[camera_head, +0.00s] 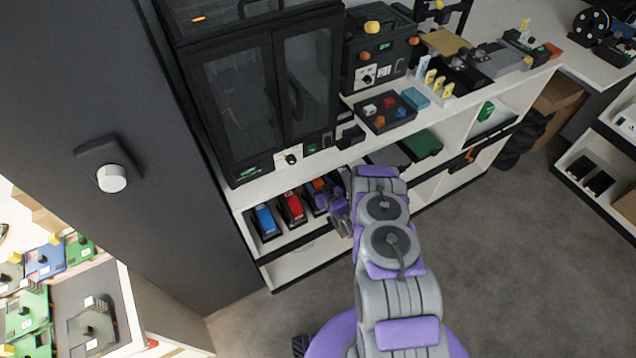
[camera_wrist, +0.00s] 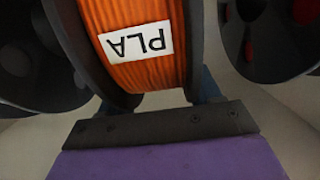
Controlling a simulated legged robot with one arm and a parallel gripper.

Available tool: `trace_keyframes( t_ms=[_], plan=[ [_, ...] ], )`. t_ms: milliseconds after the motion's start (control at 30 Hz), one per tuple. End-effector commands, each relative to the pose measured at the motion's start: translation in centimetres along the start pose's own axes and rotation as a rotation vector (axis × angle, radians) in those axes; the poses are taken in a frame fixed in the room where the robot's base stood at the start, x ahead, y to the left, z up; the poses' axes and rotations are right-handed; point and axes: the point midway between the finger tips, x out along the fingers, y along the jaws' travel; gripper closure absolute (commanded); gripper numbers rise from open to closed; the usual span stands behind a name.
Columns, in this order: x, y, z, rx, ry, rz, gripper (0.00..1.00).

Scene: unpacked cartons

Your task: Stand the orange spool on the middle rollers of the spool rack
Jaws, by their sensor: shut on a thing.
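The orange spool (camera_wrist: 150,72) fills the top middle of the wrist view, with orange filament, black flanges and a white "PLA" label. My gripper (camera_wrist: 155,98) is shut on it, with a blue finger at each flange. In the head view my gripper (camera_head: 341,212) is at the front of the shelf under the counter, at the right end of a row of spools. A bit of the orange spool (camera_head: 318,184) shows there, partly hidden by my gripper. I cannot make out the spool rack or its rollers.
A blue spool (camera_head: 266,221) and a red spool (camera_head: 292,207) stand left of my gripper on the shelf. In the wrist view, dark spools flank the orange one closely on the left (camera_wrist: 35,70) and right (camera_wrist: 268,45). The floor (camera_head: 500,250) at right is clear.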

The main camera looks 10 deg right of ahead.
Motion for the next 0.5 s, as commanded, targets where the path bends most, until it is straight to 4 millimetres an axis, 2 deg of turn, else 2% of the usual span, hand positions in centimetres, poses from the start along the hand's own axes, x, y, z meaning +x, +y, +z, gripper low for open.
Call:
trace_keyframes(
  t_ms=[433,467,500],
  plan=[
    [0.13,0.05,0.44,-0.001,0.002,0.000,1.00],
    [0.14,0.05,0.44,-0.001,0.002,0.000,0.35],
    [0.13,0.05,0.44,-0.001,0.002,0.000,0.31]
  ],
)
